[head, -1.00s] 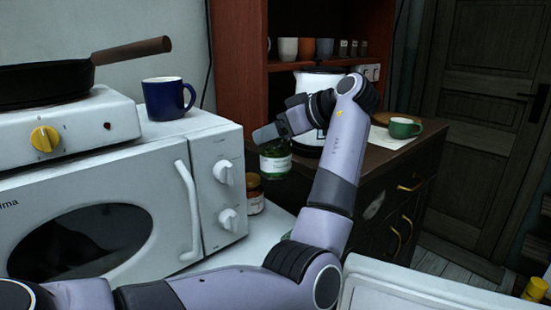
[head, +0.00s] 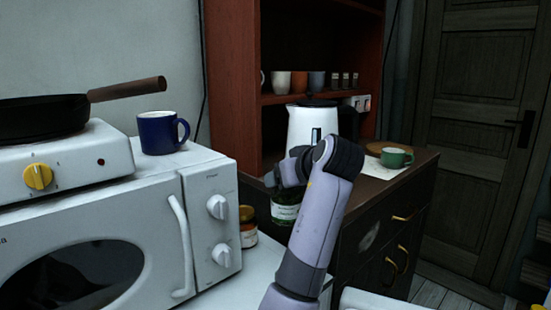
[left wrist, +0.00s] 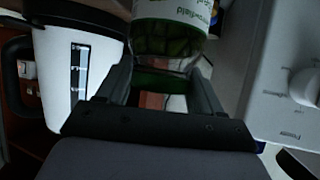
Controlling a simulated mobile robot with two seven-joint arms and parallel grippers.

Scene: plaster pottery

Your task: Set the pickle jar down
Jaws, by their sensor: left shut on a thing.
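The pickle jar (head: 285,212) is a glass jar with green contents and a white label. It hangs low from my left gripper (head: 277,179), near the white counter's right end in the head view. My arm covers its right side. In the left wrist view the jar (left wrist: 168,38) sits between the two fingers of my left gripper (left wrist: 163,75), which is shut on it. I cannot tell whether the jar's base touches the counter. My right gripper is not in view.
A smaller jar (head: 248,234) stands left of the pickle jar, beside the microwave (head: 205,215). A white kettle (head: 308,126) and a green mug (head: 397,157) are on the dark cabinet (head: 415,172) behind. The white counter (head: 235,280) has bare room in front.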

